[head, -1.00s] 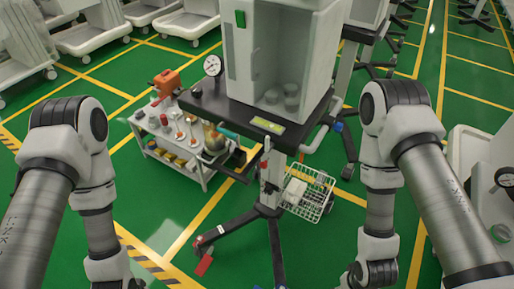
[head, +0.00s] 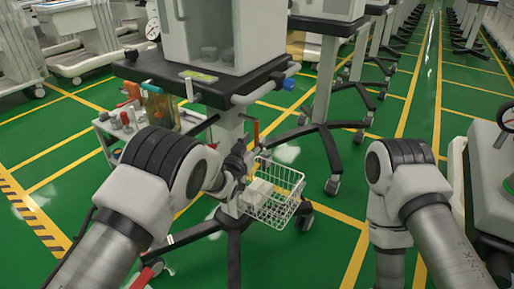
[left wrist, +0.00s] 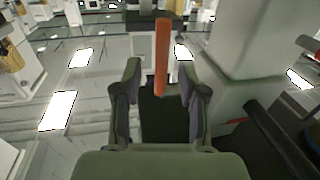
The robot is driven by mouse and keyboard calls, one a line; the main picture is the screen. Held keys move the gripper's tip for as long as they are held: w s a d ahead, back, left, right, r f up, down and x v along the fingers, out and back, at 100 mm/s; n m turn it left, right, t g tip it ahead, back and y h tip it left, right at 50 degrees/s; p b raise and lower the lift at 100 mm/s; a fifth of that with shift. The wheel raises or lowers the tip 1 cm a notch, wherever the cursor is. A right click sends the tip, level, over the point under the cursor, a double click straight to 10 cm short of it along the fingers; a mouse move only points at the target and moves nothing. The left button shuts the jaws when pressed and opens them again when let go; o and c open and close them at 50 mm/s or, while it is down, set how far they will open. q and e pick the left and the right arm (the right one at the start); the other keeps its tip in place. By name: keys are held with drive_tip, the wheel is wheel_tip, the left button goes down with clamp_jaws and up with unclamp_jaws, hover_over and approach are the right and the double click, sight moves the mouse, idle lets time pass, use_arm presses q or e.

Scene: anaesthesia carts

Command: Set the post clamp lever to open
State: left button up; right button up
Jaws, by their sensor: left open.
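The orange-red lever (head: 256,133) stands upright beside the pale post (head: 228,128) of the cart, below its dark shelf. In the left wrist view the lever (left wrist: 162,58) rises between the two fingers of my left gripper (left wrist: 160,78), with a gap visible on either side. My left gripper (head: 243,158) is open and close to the lever in the head view, partly hidden behind my own arm. The clamp body is mostly hidden by the gripper. The post (left wrist: 235,45) fills the right of the wrist view. My right gripper is out of view.
A white wire basket (head: 272,205) with a pale box hangs just right of the post. The dark shelf (head: 190,88) overhangs it, with a white rail handle. A small trolley (head: 110,135) with items stands behind left. Dark base legs (head: 234,250) spread below.

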sight(256, 136)
use_arm(q)
drive_tip(key=b+x, duration=0.2)
drive_tip(key=x, duration=0.1)
drive_tip(key=shift+w+f+b, duration=0.3)
drive_tip(key=shift+b, duration=0.1)
drive_tip(key=shift+w+d+r, duration=0.1)
drive_tip(key=shift+w, duration=0.05)
drive_tip(key=shift+r, duration=0.15)
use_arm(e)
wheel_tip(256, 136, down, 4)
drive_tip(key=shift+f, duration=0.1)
use_arm(q)
clamp_jaws()
drive_tip(key=g+y+p, duration=0.1)
drive_tip(key=p, duration=0.3)
drive_tip(key=s+a+g+y+p, duration=0.1)
drive_tip(key=g+p, duration=0.1)
drive_tip(key=p, duration=0.2)
drive_tip(key=s+g+p, duration=0.1)
drive_tip(key=g+p, duration=0.1)
drive_tip(key=p, duration=0.2)
drive_tip(key=shift+a+r+m+y+p, duration=0.25)
drive_tip(key=shift+m+y+p, duration=0.1)
drive_tip(key=shift+m+y, duration=0.05)
unclamp_jaws()
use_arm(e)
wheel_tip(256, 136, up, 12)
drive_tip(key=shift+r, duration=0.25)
